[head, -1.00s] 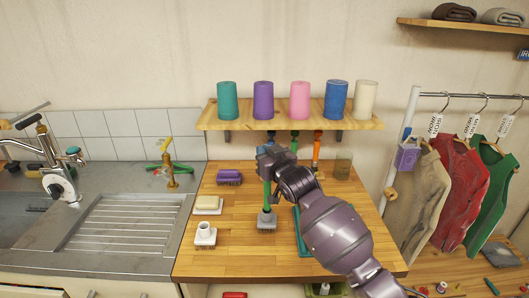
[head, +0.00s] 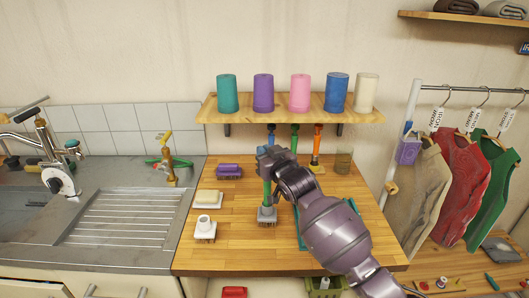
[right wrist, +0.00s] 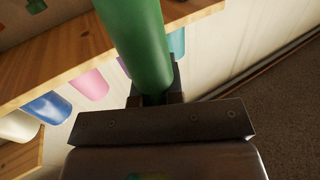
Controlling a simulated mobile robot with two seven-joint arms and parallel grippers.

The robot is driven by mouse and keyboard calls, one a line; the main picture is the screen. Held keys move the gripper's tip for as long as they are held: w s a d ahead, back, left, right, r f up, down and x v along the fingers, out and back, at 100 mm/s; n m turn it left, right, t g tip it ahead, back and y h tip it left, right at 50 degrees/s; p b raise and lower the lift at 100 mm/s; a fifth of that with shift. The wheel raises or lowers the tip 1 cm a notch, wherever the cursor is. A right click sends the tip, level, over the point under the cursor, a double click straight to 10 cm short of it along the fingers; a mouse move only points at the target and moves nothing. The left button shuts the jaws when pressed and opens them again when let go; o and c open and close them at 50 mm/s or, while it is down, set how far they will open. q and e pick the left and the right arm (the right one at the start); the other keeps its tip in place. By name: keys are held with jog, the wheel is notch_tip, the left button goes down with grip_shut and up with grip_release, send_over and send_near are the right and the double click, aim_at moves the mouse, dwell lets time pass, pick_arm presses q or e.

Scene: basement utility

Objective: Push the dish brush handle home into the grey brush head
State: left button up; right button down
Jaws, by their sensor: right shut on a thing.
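The grey brush head (head: 267,215) stands on the wooden counter in the head view, bristles down. The green dish brush handle (head: 267,190) stands about upright over it, its lower end meeting the top of the head. I cannot tell how deep it sits. My right gripper (head: 268,166) is shut on the upper part of the handle. In the right wrist view the green handle (right wrist: 145,50) runs up between the jaws (right wrist: 155,97). The brush head is not visible there. My left gripper is not in view.
A purple brush (head: 229,171), a soap dish (head: 207,199) and a white brush head (head: 205,230) stand to the left. Brushes with coloured handles (head: 317,145) stand behind. A shelf (head: 290,111) with several coloured cylinders hangs above. A teal item (head: 301,240) lies partly behind my arm.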

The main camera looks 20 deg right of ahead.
jog(key=shift+f+b, duration=0.4)
jog(key=shift+f, duration=0.45)
jog(key=c, duration=1.2)
grip_release()
jog(key=shift+o, duration=0.2)
jog(key=s+d, duration=0.2)
jog(key=s, duration=0.8)
jog(key=shift+s+b, duration=0.35)
jog(key=shift+b, duration=0.05)
